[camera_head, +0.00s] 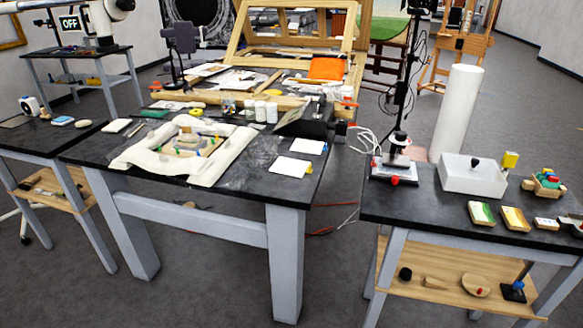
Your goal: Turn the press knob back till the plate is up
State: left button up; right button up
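A small press-like device (398,158) stands at the left back corner of the right black-topped table. It has a pale flat base, a dark round part at the top and a red knob (394,180) at its front edge. The device is small in the view, so I cannot tell how high its plate sits or whether it touches the base. Neither of my grippers is in view.
The right table (423,208) also bears a white open box (472,180), a yellow-topped item (509,161) and small colored blocks. A tall white cylinder (456,110) stands behind it. The middle table (250,190) is crowded. Floor shows between the tables.

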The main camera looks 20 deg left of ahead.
aim_at(401, 136)
jog(key=i+j+z, duration=0.25)
jog(key=j, duration=0.15)
jog(key=j+z, duration=0.25)
jog(key=j, duration=0.15)
jog(key=i+l, duration=0.7)
